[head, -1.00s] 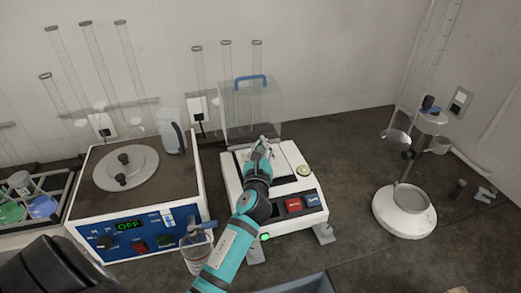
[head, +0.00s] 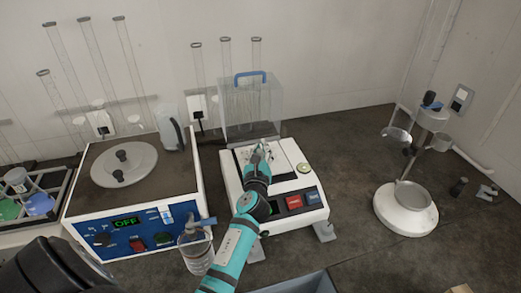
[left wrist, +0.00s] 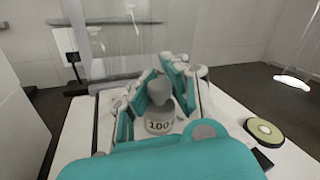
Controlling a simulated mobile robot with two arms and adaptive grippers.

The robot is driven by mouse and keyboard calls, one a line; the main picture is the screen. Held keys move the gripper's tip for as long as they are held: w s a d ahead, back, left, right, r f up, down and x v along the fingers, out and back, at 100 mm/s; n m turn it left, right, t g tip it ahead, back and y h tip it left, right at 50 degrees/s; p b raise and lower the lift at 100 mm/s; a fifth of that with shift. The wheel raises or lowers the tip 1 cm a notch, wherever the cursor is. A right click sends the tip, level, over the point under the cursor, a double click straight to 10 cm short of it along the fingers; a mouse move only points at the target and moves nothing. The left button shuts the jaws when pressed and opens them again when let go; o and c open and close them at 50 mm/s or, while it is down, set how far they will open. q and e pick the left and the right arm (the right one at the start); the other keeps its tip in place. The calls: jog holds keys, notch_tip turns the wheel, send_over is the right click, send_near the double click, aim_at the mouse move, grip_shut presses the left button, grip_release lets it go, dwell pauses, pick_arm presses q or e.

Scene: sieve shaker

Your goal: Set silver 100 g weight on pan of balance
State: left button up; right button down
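The silver 100 g weight (left wrist: 159,112) stands upright between my left fingers in the left wrist view, its "100" mark facing the camera. It appears to rest on the pan of the balance, though the fingers hide most of the pan. The white balance (head: 283,213) stands in the middle of the bench in the head view. My left gripper (head: 262,151) is low over its top; it also shows in the left wrist view (left wrist: 163,83). Its fingers stand apart on either side of the weight, with narrow gaps. My right gripper is not in view.
A clear draft shield with a blue handle (head: 250,105) stands behind the balance. A blue-fronted shaker (head: 140,228) and a beaker (head: 196,254) are to the left. A white stand with a dish (head: 406,215) is to the right, with free bench between it and the balance.

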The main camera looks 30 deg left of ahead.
pick_arm(q)
jog(key=o, duration=0.3)
jog(key=shift+r, duration=0.15)
jog(key=shift+s+d, duration=0.1)
jog(key=shift+s, duration=0.05)
jog(key=b+v, duration=0.1)
jog(key=v, duration=0.9)
jog(key=shift+s+d, duration=0.2)
jog(key=shift+s, duration=0.1)
jog(key=shift+s+d, duration=0.2)
jog(key=shift+s, duration=0.2)
